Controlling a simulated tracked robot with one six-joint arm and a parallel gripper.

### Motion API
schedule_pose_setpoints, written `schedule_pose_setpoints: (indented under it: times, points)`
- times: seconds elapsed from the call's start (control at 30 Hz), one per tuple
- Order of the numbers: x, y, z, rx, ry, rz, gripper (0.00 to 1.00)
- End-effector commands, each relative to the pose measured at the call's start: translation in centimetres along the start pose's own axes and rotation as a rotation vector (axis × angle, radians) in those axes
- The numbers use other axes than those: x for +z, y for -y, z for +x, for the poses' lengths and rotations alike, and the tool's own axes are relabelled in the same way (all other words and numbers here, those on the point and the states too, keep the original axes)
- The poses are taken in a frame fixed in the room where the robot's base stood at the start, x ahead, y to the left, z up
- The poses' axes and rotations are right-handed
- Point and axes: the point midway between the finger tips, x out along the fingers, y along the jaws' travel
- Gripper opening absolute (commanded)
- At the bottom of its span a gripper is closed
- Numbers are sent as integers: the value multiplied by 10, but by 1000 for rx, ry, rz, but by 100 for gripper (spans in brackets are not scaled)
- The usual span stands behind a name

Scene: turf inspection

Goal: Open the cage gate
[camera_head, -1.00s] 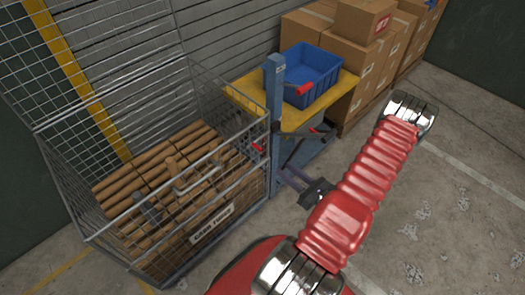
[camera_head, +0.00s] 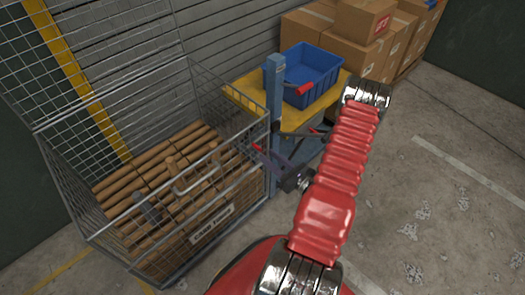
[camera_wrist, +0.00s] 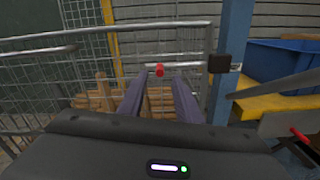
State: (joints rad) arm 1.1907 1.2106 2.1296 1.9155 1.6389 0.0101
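The wire mesh cage (camera_head: 190,215) stands at left in the head view, with brown wooden rods inside and a label on its front. A blue post (camera_head: 274,100) stands at its right corner. In the wrist view a bar with a red tip (camera_wrist: 160,70) reaches left from a black block (camera_wrist: 220,63) on the post (camera_wrist: 232,45), in front of the mesh. My gripper (camera_wrist: 158,85) is open, its two dark fingers pointing toward the bar. The red tip appears between the fingertips; I cannot tell whether they touch it. In the head view my gripper (camera_head: 270,160) is beside the post, partly hidden.
A yellow-topped bench (camera_head: 245,97) with a blue bin (camera_head: 312,72) stands behind the post. A red-tipped lever (camera_head: 304,89) sticks out from the post. Cardboard boxes (camera_head: 330,30) are stacked at the back. The concrete floor (camera_head: 450,200) at right is free.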

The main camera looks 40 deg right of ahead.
Motion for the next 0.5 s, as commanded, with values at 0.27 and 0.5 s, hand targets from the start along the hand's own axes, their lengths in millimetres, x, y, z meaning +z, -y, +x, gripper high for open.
schedule_pose_setpoints:
  times: [0.27,0.5]
  points:
    - [0,-1,33,3,0,-2,31]
    - [0,0,50,1,0,-1,31]
